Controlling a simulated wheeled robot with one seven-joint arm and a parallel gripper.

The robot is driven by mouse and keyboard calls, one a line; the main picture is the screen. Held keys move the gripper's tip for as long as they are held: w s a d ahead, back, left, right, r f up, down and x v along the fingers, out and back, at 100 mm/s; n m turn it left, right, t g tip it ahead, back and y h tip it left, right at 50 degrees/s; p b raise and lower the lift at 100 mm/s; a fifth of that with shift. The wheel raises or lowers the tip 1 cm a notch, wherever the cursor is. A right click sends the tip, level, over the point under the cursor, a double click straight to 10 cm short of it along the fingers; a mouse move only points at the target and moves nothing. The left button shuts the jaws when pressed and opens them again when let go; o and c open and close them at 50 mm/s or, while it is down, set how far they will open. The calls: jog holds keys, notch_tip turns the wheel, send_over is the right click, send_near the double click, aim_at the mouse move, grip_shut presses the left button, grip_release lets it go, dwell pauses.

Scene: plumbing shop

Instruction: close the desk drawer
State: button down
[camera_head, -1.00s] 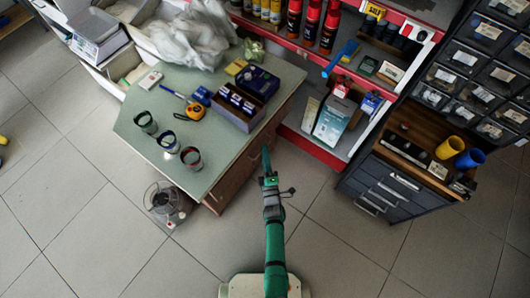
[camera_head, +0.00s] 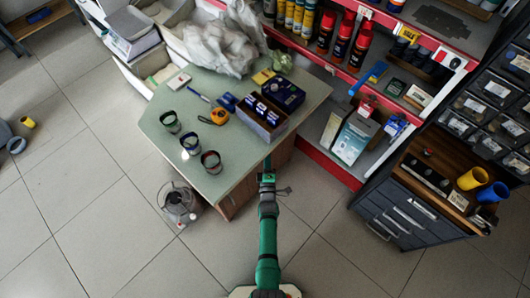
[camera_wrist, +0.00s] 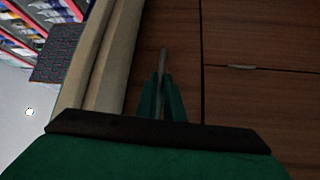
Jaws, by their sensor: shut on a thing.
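The desk (camera_head: 160,100) has a pale green top and brown wooden sides, left of centre in the head view. My gripper (camera_head: 267,166) is at the desk's front edge, low against its wooden side. In the wrist view my gripper (camera_wrist: 163,92) is shut on a thin grey metal drawer handle (camera_wrist: 163,57). The brown desk drawer front (camera_wrist: 185,60) lies right behind the handle, beside the pale desk edge (camera_wrist: 105,60). A dark seam separates it from the panels on the right. How far the drawer stands out cannot be told.
Cups, a tape measure (camera_head: 219,116) and a blue box (camera_head: 283,94) stand on the desk. A round clear-sided object (camera_head: 178,203) is on the floor by the desk. A red-edged shelf (camera_head: 320,165) and a dark drawer cabinet (camera_head: 400,215) stand right. The foreground floor is clear.

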jog(key=shift+w+a, duration=0.15)
jog(key=shift+a, duration=0.1)
jog(key=c, duration=1.9)
grip_release()
jog(key=shift+w, duration=0.1)
jog(key=shift+s+d, duration=0.1)
jog(key=shift+s, duration=0.1)
jog(key=s+f, duration=0.1)
jog(key=s, duration=0.9)
jog(key=shift+s+f, duration=0.2)
jog(key=shift+s, duration=0.05)
